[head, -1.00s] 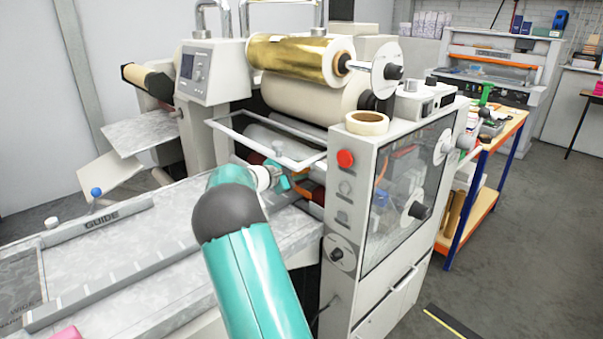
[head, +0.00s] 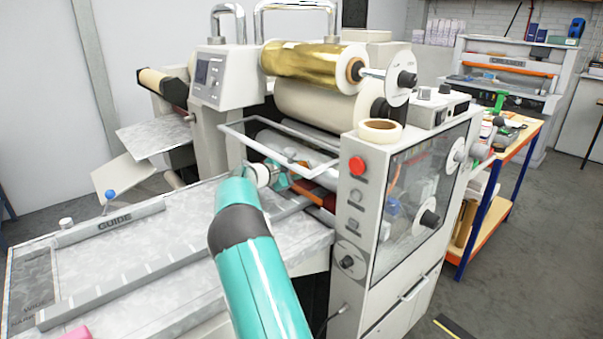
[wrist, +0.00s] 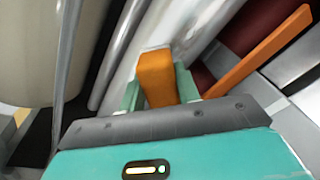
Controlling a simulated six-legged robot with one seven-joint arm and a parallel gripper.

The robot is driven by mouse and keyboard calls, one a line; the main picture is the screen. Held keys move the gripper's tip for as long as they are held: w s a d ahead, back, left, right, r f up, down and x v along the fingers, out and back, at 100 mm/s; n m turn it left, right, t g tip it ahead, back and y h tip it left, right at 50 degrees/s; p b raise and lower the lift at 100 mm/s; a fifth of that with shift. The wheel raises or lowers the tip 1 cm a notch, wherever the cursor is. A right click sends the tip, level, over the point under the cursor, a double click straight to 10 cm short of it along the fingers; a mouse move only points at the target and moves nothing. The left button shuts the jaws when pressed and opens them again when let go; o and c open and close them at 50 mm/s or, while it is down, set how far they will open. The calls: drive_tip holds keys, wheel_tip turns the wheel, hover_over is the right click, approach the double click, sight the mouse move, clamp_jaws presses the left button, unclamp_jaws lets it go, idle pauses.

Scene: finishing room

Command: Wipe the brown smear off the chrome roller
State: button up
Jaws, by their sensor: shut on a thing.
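My gripper (wrist: 158,92) is shut on an orange block (wrist: 156,78), whose material I cannot tell. The block's far end lies over or against a shiny silver cylinder, which looks like the chrome roller (wrist: 193,22); I cannot tell if they touch. In the head view my gripper (head: 277,176) reaches in under the machine's front guard, at the rollers, partly hidden by my arm. No brown smear can be made out in either view.
A white guard frame (head: 262,146) spans the opening above my gripper. A dark red roller (wrist: 268,22) and an orange bar (wrist: 262,52) lie beside the silver cylinder. The machine's side cabinet (head: 357,215) stands right of my arm; the feed table (head: 150,245) is left.

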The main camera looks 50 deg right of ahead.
drive_tip(key=shift+w+d, duration=0.1)
drive_tip(key=shift+w, duration=0.1)
drive_tip(key=shift+w+a, duration=0.1)
drive_tip(key=shift+a, duration=0.25)
drive_tip(key=shift+v, duration=2.65)
drive_tip(key=v, duration=0.3)
drive_tip(key=shift+r, duration=0.1)
